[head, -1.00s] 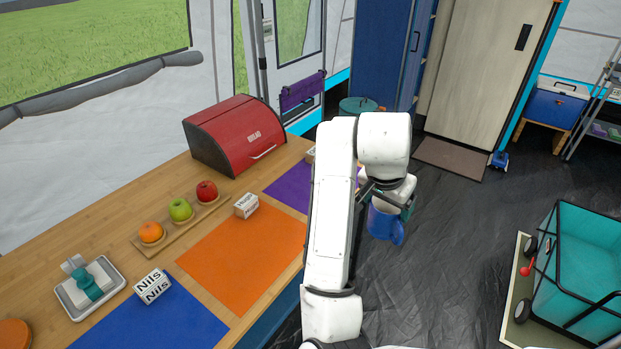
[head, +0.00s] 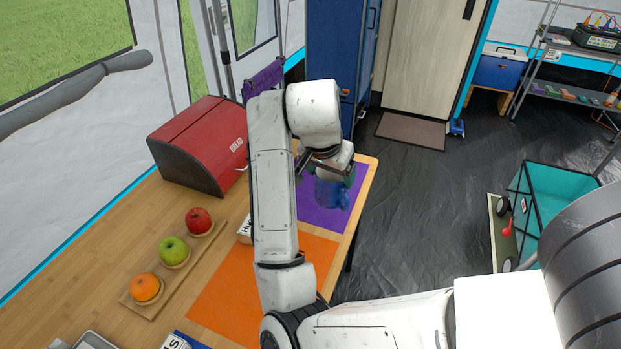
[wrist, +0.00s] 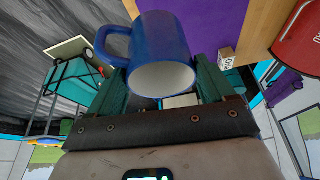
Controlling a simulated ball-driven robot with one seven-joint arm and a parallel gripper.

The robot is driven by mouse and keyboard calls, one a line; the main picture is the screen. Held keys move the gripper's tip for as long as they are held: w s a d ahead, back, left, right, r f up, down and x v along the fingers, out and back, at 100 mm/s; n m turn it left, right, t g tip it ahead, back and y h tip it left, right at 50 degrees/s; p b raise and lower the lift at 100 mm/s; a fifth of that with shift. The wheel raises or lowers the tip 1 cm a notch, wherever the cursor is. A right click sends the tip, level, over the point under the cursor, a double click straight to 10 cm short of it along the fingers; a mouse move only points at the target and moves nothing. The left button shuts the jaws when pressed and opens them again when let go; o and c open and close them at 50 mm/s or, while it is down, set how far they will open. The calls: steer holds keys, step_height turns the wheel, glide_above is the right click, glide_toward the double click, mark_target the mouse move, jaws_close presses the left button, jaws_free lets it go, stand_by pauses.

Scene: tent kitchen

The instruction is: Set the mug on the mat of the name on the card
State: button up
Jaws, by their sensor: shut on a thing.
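My gripper (wrist: 160,82) is shut on the blue mug (wrist: 147,45), its green fingers on either side of it. In the head view the mug (head: 331,194) is partly hidden by the gripper and appears in front of the purple mat (head: 312,207); its height above it is unclear. The orange mat (head: 215,298) lies nearer, and a corner of the blue mat (head: 188,341) shows at the bottom. White name blocks stand beside the mats: one by the orange mat (head: 244,231), one by the blue mat (head: 174,342), one by the purple mat (wrist: 226,58). Their lettering is cut off or unclear.
A red bread box (head: 203,145) stands at the table's back. An apple, a green apple and an orange sit on a wooden board (head: 182,262). The table's right edge drops to dark floor. A teal cart (head: 540,205) stands right.

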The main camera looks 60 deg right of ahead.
steer(key=shift+w+d+f+b, duration=0.2)
steer(key=shift+w+d+f, duration=0.9)
steer(key=shift+d+f, duration=1)
steer(key=shift+w+d+f+b, duration=0.15)
steer(key=shift+w+d+f, duration=0.9)
steer(key=shift+d+f, duration=0.95)
steer(key=shift+w+d+f+b, duration=0.2)
steer(key=shift+w+d+f, duration=0.9)
steer(key=shift+d+f, duration=1)
steer(key=shift+a+f, duration=0.25)
steer(key=shift+f, duration=0.1)
steer(key=o, duration=1.5)
steer(key=shift+c, duration=0.2)
steer(key=v, duration=1.2)
steer(key=shift+p, duration=0.4)
